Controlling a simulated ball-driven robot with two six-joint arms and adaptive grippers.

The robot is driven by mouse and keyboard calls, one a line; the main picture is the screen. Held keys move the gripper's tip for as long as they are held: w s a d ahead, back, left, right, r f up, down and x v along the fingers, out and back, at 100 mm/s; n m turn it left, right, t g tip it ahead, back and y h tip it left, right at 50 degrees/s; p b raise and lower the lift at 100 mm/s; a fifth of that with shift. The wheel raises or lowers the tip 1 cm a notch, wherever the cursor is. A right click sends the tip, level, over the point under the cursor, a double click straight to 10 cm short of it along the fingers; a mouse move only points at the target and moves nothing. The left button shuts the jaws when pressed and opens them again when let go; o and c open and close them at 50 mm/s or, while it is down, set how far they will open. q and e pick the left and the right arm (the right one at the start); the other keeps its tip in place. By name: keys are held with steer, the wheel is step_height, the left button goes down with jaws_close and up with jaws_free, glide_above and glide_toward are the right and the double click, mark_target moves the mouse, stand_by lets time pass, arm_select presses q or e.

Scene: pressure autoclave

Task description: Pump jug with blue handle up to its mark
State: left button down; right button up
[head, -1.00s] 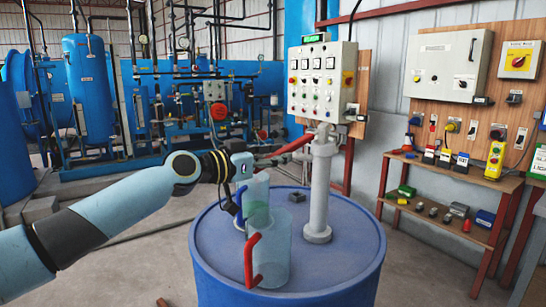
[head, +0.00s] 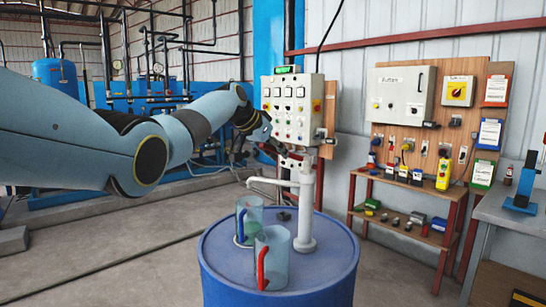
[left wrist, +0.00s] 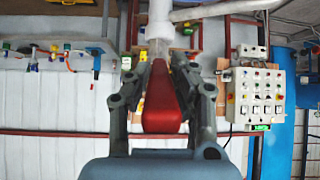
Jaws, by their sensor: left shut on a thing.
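The clear jug with the blue handle (head: 241,226) stands upright on the blue drum (head: 222,268), below the tip of the pump's spout (head: 262,181). A greenish tint shows in it; I cannot tell its liquid level. A second clear jug with a red handle (head: 262,262) stands in front and partly overlaps it. The grey pump (head: 306,215) rises from the drum. My left gripper (head: 264,143) is at the pump's red lever. In the left wrist view, my left gripper (left wrist: 161,95) is shut on the red lever (left wrist: 162,115). My right gripper is out of view.
A control panel (head: 292,108) stands right behind the pump, close to my left gripper. A shelf with tools (head: 410,232) and a grey workbench (head: 510,215) are at the right. The floor left of the drum is clear.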

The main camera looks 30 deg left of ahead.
arm_select(q)
steer(key=shift+w+d+r, duration=0.1)
steer(key=shift+w+r, duration=0.15)
steer(key=shift+r, duration=0.35)
steer(key=shift+w+r+g+p, duration=0.1)
steer(key=shift+g+p, duration=0.2)
steer(key=c, duration=1.5)
jaws_free()
steer(key=o, duration=0.3)
steer(key=shift+o, duration=0.2)
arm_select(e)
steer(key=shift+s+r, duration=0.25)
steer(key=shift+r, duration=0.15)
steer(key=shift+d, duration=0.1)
arm_select(q)
steer(key=v, duration=1.1)
steer(key=shift+s+r, duration=0.3)
